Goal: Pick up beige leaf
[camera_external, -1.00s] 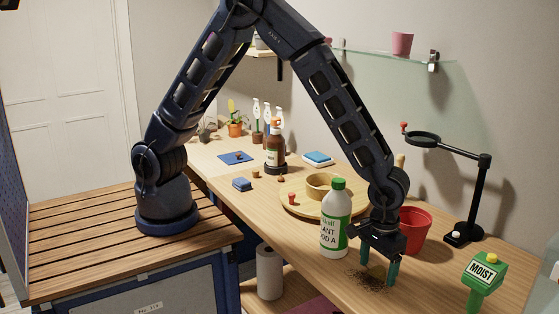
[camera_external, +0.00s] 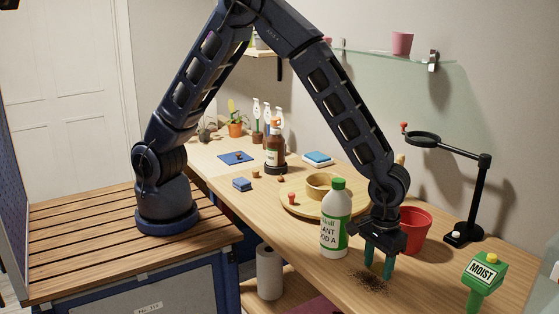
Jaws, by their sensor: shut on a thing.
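My gripper (camera_external: 377,270) points down at the near part of the bench, over a small patch of dark soil (camera_external: 369,284). Its two teal fingers are closed in on something small at the soil, taken to be the beige leaf. The leaf itself cannot be made out; it is hidden or too small between the fingertips. The fingertips are at or just above the soil.
A white bottle with a green cap (camera_external: 336,220) stands close left of my gripper. A red pot (camera_external: 414,228) is behind it on the right. A green moisture meter (camera_external: 484,275) and a black stand with a ring (camera_external: 479,200) are to the right. A round wooden tray (camera_external: 292,207) lies farther back.

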